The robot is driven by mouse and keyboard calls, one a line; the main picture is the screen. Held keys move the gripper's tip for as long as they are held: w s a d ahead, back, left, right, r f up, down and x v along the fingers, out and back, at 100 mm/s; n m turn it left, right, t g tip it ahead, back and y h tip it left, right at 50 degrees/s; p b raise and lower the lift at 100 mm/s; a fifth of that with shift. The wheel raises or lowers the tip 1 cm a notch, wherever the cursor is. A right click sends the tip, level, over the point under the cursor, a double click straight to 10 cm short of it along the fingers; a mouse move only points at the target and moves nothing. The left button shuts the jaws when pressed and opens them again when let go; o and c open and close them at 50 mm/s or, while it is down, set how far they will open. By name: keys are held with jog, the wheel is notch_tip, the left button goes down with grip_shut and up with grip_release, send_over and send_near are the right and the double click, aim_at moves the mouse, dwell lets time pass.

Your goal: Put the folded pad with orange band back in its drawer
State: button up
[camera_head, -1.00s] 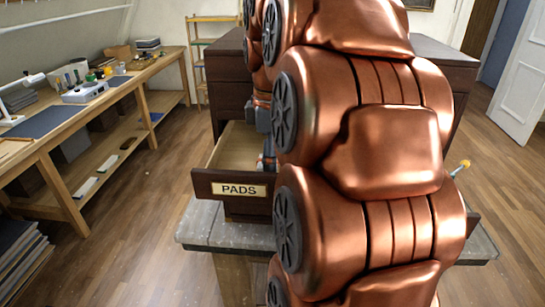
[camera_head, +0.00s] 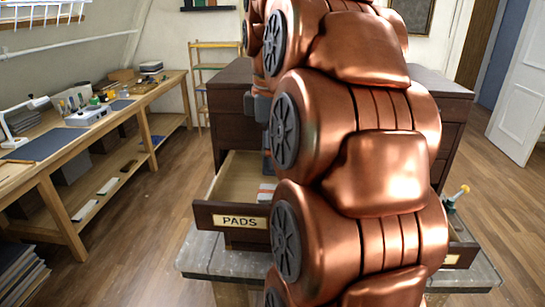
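The drawer labelled PADS (camera_head: 239,222) is pulled open at the front of the dark cabinet, left of my arm. A white pad with an orange band (camera_head: 266,192) shows in part inside this drawer, near its right side. The rest of the pad is hidden behind my copper arm. My gripper (camera_head: 267,168) is mostly hidden by the arm; a grey part of it reaches down over the drawer, just above the pad. I cannot tell whether its fingers are apart, or whether they touch the pad.
A second open drawer (camera_head: 462,256) is partly visible right of my arm, with a yellow-tipped tool (camera_head: 457,196) standing above it. Both drawers are above a grey stone-like top (camera_head: 205,257). A wooden workbench (camera_head: 60,180) runs along the left.

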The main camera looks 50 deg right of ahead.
notch_tip(320, 180, up, 4)
jog(key=p, duration=0.3)
dwell(0.7)
